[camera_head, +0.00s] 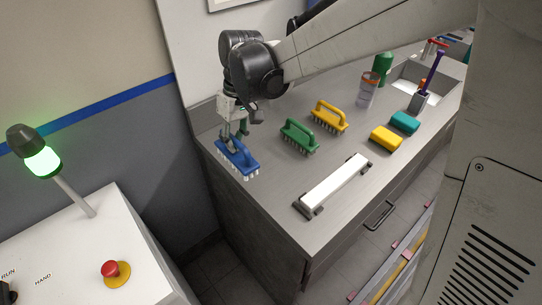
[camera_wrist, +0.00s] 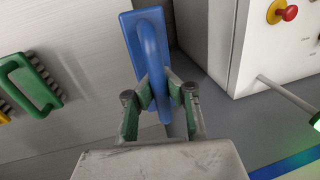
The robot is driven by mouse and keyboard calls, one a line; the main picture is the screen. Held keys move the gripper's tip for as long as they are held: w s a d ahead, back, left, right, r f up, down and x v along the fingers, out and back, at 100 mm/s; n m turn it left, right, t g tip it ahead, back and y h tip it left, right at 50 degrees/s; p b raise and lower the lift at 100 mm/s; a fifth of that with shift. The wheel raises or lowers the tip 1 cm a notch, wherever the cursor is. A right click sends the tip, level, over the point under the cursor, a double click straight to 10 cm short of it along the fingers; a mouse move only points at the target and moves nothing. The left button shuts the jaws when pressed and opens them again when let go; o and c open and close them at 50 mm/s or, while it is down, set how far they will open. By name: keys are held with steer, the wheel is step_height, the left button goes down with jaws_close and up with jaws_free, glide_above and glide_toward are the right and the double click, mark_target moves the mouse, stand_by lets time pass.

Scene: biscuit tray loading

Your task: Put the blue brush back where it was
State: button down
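The blue brush (camera_head: 236,156) is at the left end of the grey counter, bristles down, by the edge. I cannot tell whether its bristles touch the counter or hang just above it. My gripper (camera_head: 232,139) is over the brush, pointing down. In the wrist view the green pads of my gripper (camera_wrist: 161,95) sit on both sides of the handle of the blue brush (camera_wrist: 148,45) and look closed on it. The fingers hide part of the handle.
A green brush (camera_head: 299,136) and a yellow brush (camera_head: 329,117) stand to the right on the counter (camera_head: 270,190). A white bar-shaped fixture (camera_head: 334,182) lies nearer the front. Yellow (camera_head: 386,138) and teal (camera_head: 405,122) sponges, a jar (camera_head: 367,90) and a holder (camera_head: 417,102) are farther right.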

steer(key=shift+a, duration=0.55)
steer(key=shift+w+d+f+p, duration=0.35)
steer(key=shift+w+d+f, duration=1)
steer(key=shift+f, duration=0.5)
steer(key=shift+w+d+f+p, duration=0.35)
steer(key=shift+w+d+f, duration=0.75)
steer(key=shift+d+f, duration=0.55)
steer(key=shift+w+d+f+p, duration=0.35)
steer(key=shift+w+d+f, duration=0.95)
steer(key=shift+f, duration=0.7)
steer(key=shift+f, duration=0.2)
steer(key=c, duration=1.9)
jaws_free()
steer(key=shift+r, duration=0.1)
